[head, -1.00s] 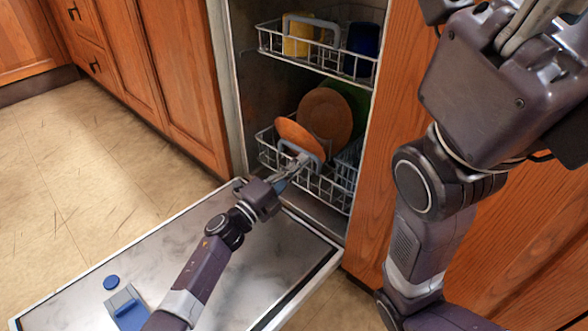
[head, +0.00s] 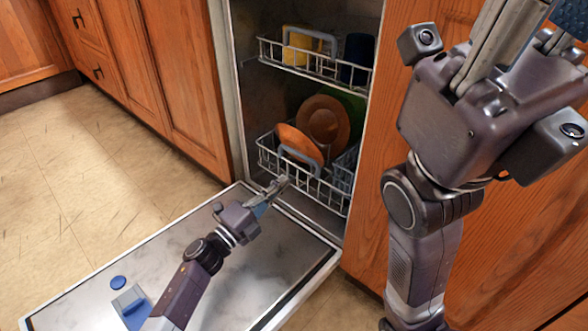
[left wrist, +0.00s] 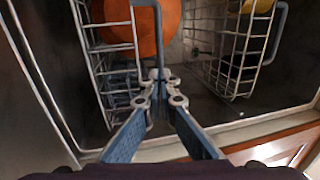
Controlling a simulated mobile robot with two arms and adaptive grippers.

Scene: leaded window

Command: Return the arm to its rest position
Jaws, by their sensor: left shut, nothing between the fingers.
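My left gripper (head: 280,184) is shut and empty, just in front of the lower dishwasher rack (head: 325,196) and above the open door (head: 205,262). In the left wrist view its fingertips (left wrist: 158,76) are together, with the lower rack's grey handle (left wrist: 147,30) beyond them. The lower rack holds orange-brown plates (head: 323,120); one also shows in the left wrist view (left wrist: 120,25). My right arm fills the right side of the head view. Its gripper (head: 497,45) points up, and its fingertips are cut off by the top edge.
The upper rack (head: 310,68) holds a yellow mug (head: 296,45) and a dark blue one (head: 357,58). The door lies low across the floor, with a blue cap (head: 118,282) on it. Wooden cabinets (head: 180,80) stand on both sides. The tiled floor (head: 70,200) at left is clear.

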